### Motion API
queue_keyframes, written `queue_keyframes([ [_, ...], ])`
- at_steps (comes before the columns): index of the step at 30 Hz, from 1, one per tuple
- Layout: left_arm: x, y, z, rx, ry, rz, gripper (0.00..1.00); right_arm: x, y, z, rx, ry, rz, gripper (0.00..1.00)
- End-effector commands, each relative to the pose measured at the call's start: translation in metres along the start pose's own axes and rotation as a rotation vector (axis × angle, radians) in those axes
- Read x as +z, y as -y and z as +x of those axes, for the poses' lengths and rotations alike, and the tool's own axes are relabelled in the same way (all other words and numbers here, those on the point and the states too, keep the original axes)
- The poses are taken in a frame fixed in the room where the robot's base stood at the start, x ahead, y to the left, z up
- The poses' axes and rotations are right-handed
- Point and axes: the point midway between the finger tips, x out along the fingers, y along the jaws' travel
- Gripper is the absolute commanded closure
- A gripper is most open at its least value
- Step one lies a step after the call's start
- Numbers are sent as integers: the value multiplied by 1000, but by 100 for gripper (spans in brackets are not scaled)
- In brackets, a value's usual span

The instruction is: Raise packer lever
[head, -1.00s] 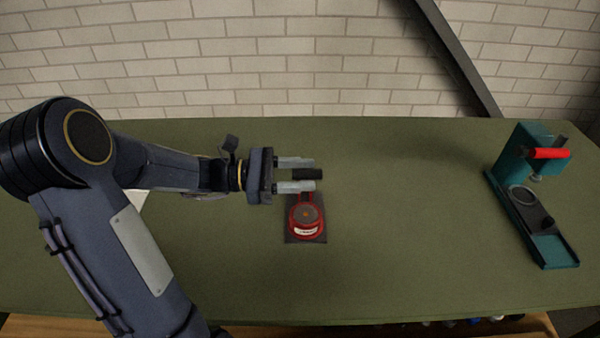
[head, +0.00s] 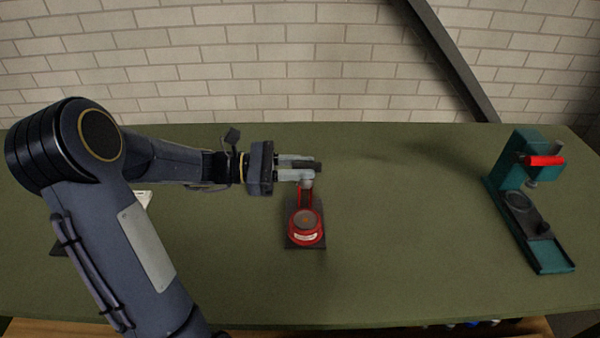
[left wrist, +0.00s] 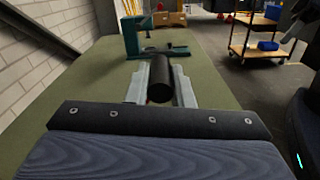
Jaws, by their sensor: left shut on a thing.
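The red device (head: 306,226) stands on a dark base plate near the middle of the green table, with a red arm rising behind its round body. A black lever handle (head: 317,167) sits above that arm. My left gripper (head: 310,170) is shut on this handle, reaching it from the left. In the left wrist view the black cylindrical handle (left wrist: 160,88) lies between the two grey fingers. My right gripper is in neither view.
A teal press with a red handle (head: 541,160) stands at the right end of the table (head: 420,230); it also shows ahead in the left wrist view (left wrist: 133,38). A white item (head: 143,198) is partly hidden behind my left arm. The table between the two devices is clear.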

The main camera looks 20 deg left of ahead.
Motion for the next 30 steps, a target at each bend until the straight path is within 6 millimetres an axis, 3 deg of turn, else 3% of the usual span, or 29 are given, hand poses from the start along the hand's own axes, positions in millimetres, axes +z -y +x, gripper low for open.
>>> queue_keyframes([
  [13,13,-45,0,3,-2,4,100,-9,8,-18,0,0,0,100],
  [30,13,-56,-1,4,-2,4,100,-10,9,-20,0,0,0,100],
])
